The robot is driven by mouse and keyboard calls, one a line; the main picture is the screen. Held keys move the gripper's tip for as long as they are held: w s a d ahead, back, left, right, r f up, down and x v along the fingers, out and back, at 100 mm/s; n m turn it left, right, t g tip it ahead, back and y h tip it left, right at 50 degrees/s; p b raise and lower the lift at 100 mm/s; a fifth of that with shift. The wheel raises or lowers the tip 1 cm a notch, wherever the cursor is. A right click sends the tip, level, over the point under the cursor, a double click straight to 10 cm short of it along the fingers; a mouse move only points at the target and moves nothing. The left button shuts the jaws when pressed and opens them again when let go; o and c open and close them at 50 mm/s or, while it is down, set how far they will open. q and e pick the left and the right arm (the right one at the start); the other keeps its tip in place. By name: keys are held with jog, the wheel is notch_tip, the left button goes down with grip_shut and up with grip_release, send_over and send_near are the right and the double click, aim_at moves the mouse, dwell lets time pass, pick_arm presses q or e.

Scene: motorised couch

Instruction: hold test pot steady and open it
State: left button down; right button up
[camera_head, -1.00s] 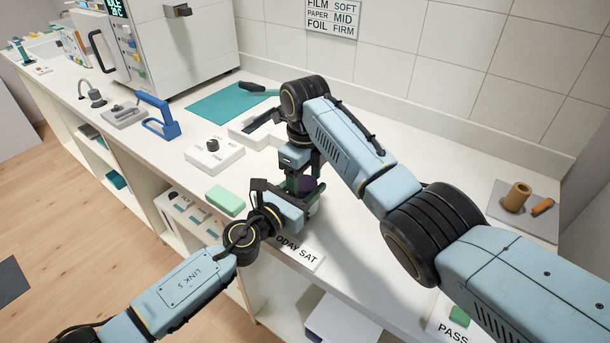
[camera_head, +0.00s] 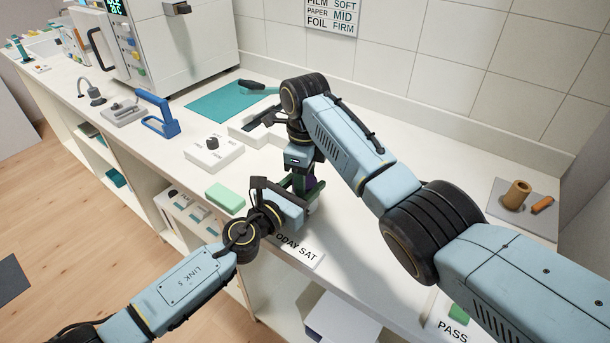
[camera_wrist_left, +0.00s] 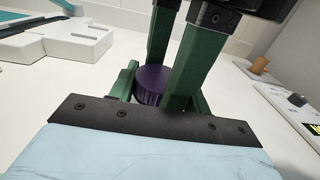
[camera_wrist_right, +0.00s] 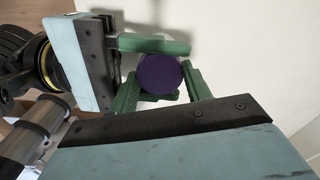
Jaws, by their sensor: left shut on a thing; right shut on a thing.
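The test pot shows as a round purple, ribbed part (camera_wrist_left: 153,86) in the left wrist view, and as a flat purple disc (camera_wrist_right: 160,76) in the right wrist view. In the head view only a sliver of purple (camera_head: 310,182) shows between the grippers. My left gripper (camera_head: 303,188) reaches in from the side, low over the counter, its green fingers shut around the pot. My right gripper (camera_head: 308,172) points down from above, its green fingers shut at the purple part. The fingers and arms hide most of the pot, so I cannot tell whether its lid has turned.
A green block (camera_head: 225,198) and a white box with a dark knob (camera_head: 213,150) stand left of the grippers. A sign reading "TODAY SAT" (camera_head: 298,250) lies at the counter's front. A grey tray with a brown cylinder (camera_head: 516,194) is far right. A teal mat (camera_head: 228,100) lies behind.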

jog(key=o, duration=1.1)
jog(key=shift+r, duration=2.25)
jog(key=shift+c, duration=0.4)
notch_tip(320, 180, up, 2)
jog(key=shift+r+m, duration=0.25)
jog(key=shift+m, duration=0.85)
jog(key=shift+r+m, duration=0.3)
jog(key=shift+m, duration=0.1)
notch_tip(320, 180, down, 8)
jog(key=shift+r, duration=0.2)
